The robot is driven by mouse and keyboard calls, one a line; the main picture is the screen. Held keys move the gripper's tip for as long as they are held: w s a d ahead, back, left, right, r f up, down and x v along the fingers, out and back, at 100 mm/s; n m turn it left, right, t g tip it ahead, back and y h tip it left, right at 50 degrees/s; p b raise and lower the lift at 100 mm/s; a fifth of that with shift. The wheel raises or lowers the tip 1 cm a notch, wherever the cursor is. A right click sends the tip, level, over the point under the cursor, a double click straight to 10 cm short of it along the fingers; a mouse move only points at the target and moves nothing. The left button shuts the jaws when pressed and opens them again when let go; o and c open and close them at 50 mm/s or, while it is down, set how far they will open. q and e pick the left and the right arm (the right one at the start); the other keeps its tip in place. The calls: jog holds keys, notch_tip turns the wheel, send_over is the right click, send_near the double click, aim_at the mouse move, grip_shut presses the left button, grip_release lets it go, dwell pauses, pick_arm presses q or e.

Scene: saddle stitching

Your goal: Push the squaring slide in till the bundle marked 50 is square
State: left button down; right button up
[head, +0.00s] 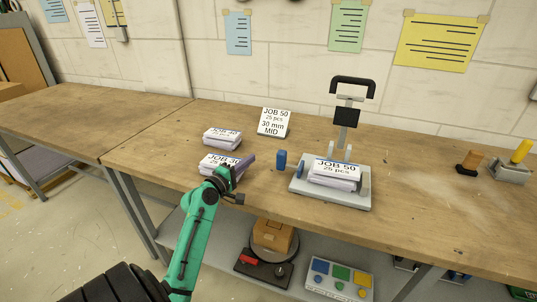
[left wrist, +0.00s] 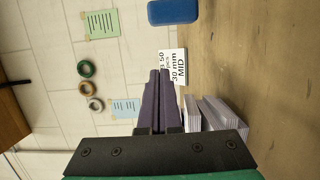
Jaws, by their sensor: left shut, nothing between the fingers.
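The bundle marked JOB 50 (head: 336,172) lies on the grey base plate (head: 334,202) of a stand, and its sheets look slightly uneven. A blue knob (head: 281,159), which looks like the handle of the squaring slide, is just left of the base plate. It also seems to show as a blue block in the left wrist view (left wrist: 173,12). My left gripper (head: 248,163) is shut and empty, with purple fingers, left of the knob and apart from it. Its fingers also show in the left wrist view (left wrist: 158,88). My right gripper is not in view.
Two other bundles, one behind (head: 222,137) and one beside my left gripper (head: 213,162), lie on the workbench (head: 150,150). A JOB 50 card (head: 273,122) stands behind. The stand's black lever (head: 352,85) rises over the bundle. A stapler-like tool (head: 511,170) is at right.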

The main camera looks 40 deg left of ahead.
pick_arm(q)
jog(key=w, duration=0.4)
jog(key=shift+w+a+p, duration=0.2)
jog(key=shift+w+p, duration=0.05)
jog(key=shift+p, duration=0.05)
jog(key=d+p, duration=0.1)
jog(key=w+d+p, duration=0.1)
jog(key=d, duration=0.1)
jog(key=shift+d, duration=0.45)
jog(key=shift+w+f, duration=0.15)
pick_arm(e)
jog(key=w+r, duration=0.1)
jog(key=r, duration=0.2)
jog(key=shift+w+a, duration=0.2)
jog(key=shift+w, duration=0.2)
pick_arm(q)
jog(key=d+p, duration=0.1)
jog(key=w+d, duration=0.1)
jog(key=d, duration=0.1)
jog(key=d+p, duration=0.1)
jog(key=d, duration=0.1)
jog(key=shift+w+p, duration=0.35)
jog(key=shift+w, duration=0.05)
jog(key=shift+d, duration=0.15)
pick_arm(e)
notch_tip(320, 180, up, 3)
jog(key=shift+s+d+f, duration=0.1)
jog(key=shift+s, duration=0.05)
